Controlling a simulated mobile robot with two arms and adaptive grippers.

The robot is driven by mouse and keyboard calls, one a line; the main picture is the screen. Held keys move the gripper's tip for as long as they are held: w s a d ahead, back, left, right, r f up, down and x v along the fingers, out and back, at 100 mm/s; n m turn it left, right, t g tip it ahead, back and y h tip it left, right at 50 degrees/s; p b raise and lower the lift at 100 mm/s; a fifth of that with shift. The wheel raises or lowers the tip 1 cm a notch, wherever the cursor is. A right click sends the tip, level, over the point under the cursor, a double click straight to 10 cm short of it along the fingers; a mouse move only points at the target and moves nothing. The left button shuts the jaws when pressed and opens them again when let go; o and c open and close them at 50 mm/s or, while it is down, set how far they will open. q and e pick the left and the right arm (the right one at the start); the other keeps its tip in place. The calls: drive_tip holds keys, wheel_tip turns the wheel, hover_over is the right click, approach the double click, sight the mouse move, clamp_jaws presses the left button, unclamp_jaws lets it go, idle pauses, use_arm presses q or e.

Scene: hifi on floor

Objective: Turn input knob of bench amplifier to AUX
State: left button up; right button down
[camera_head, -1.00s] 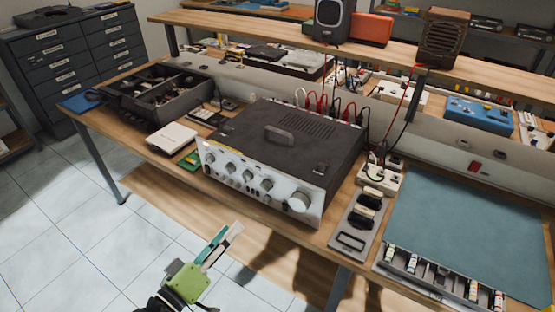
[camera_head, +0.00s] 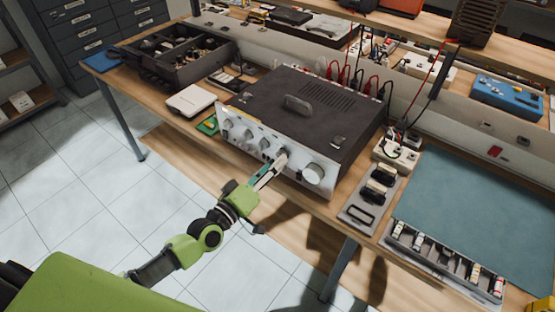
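The bench amplifier (camera_head: 300,112) has a dark top with a handle and a silver front panel with a row of knobs. A large knob (camera_head: 313,173) is at the panel's right, and smaller knobs (camera_head: 248,137) run to its left. My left gripper (camera_head: 281,160) is at the front panel. Its fingertips overlap a knob just left of the large one and partly hide it. I cannot tell whether they touch or grip it. The panel lettering is too small to read, so the knob's setting is unclear. My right gripper is not in view.
A black compartment box (camera_head: 172,58) and a white box (camera_head: 190,100) lie left of the amplifier. A power strip (camera_head: 397,152), a grey plate with black pieces (camera_head: 360,217) and a teal mat (camera_head: 478,212) lie right. Cables run behind the amplifier. Floor in front is free.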

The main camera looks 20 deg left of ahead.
use_arm(q)
drive_tip(key=shift+x, duration=1.1)
clamp_jaws()
